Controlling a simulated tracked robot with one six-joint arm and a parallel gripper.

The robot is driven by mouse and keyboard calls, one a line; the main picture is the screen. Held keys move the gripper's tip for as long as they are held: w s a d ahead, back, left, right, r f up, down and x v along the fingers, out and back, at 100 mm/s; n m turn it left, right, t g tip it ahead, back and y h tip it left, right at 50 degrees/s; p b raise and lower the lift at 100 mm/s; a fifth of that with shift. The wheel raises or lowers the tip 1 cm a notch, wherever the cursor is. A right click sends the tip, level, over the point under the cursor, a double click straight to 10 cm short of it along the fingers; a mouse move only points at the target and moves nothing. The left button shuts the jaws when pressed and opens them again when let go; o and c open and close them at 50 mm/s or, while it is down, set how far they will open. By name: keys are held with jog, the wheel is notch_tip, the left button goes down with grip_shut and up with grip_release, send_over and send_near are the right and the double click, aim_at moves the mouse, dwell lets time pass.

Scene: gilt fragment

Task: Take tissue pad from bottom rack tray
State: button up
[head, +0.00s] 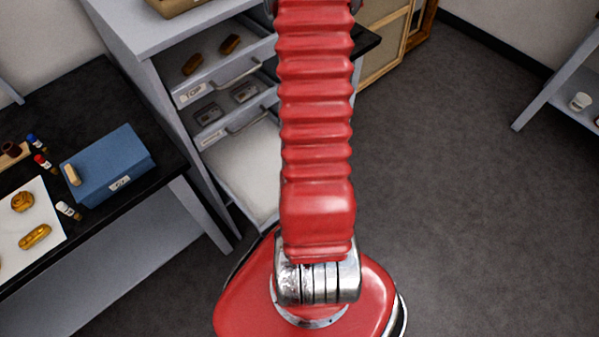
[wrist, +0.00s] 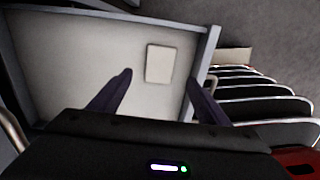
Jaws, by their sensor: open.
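The bottom tray (head: 245,165) of the rack is pulled out in the head view, below the two labelled trays. It shows a pale, bare floor there, partly hidden behind my red arm. In the wrist view the bottom tray (wrist: 70,60) has a raised grey rim. A pale rectangular tissue pad (wrist: 159,64) lies flat in it, near the right rim. My gripper (wrist: 160,88) is open and empty over the tray. Its two dark fingers point toward the pad, one on each side in the picture, and the pad appears beyond the tips. The gripper is hidden in the head view.
The top tray (head: 222,72) and middle tray (head: 232,112) stand open above, holding small dark items. At left, a black table (head: 85,95) carries a blue box (head: 108,165), small bottles and a white sheet with golden pieces. Open floor (head: 460,180) lies right.

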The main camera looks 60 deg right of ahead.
jog(key=shift+f, duration=1.35)
jog(key=shift+f, duration=2.55)
jog(key=c, duration=1.1)
notch_tip(320, 180, up, 10)
